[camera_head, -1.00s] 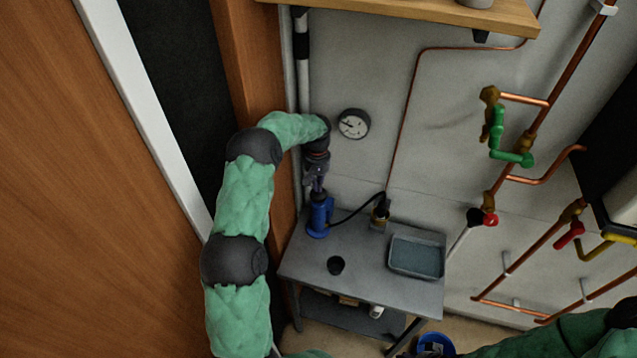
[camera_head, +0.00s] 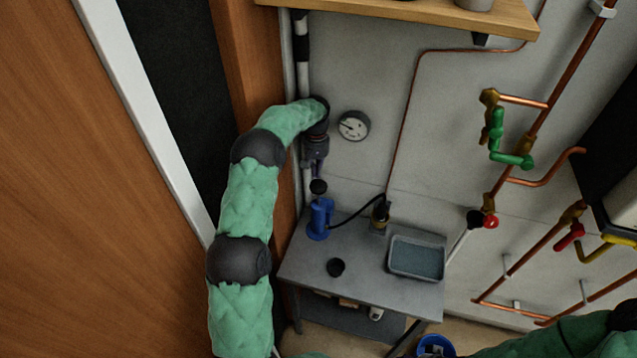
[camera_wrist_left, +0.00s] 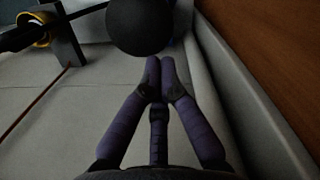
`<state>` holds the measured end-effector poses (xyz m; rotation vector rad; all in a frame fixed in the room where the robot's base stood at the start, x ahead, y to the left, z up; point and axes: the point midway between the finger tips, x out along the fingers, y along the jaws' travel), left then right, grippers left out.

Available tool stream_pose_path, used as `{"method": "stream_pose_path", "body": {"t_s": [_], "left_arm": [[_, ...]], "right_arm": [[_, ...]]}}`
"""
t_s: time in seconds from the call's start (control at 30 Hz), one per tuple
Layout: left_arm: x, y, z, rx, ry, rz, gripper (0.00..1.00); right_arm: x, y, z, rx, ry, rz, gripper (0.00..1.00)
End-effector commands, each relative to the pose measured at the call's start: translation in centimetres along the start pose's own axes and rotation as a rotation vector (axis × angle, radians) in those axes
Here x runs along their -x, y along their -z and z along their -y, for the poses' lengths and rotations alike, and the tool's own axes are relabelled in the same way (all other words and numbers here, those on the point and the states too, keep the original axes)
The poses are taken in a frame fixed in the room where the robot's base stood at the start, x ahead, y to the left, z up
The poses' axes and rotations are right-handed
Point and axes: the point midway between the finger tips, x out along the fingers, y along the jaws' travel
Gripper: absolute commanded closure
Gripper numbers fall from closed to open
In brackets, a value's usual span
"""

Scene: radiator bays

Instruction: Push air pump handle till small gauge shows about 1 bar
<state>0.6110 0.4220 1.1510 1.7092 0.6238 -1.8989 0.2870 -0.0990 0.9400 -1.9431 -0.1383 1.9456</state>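The blue air pump (camera_head: 319,220) stands upright on the back left of the grey table. Its round black handle knob (camera_head: 318,186) sits just above the body. My left gripper (camera_head: 316,171) is above the knob, pointing down. In the left wrist view, its fingers (camera_wrist_left: 160,66) are closed together with nothing between them, and the black knob (camera_wrist_left: 140,24) is just beyond the tips; I cannot tell if they touch. A round white-faced gauge (camera_head: 353,125) hangs on the wall to the right; its reading is too small to tell. My right gripper is out of view.
A wooden shelf (camera_head: 430,13) is above. Copper pipes (camera_head: 540,130) run at right.

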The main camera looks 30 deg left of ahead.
Motion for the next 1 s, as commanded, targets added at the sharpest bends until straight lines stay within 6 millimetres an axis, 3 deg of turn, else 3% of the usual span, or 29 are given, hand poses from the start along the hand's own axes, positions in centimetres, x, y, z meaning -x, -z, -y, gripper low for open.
{"method": "stream_pose_path", "body": {"t_s": [0.2, 0.4, 0.6, 1.0], "left_arm": [[4.7, 0.2, -0.1, 0.001, -0.004, -0.008, 1.00], [7.4, 0.2, -0.1, 0.002, -0.004, -0.009, 1.00], [8.4, 0.2, -0.1, 0.001, -0.004, -0.008, 1.00], [8.5, 0.2, -0.1, 0.001, -0.004, -0.009, 1.00]], "right_arm": [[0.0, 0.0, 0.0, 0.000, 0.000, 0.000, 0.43], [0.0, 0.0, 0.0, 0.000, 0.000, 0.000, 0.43], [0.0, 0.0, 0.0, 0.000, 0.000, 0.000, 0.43], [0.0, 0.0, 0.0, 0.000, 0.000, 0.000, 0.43]]}}
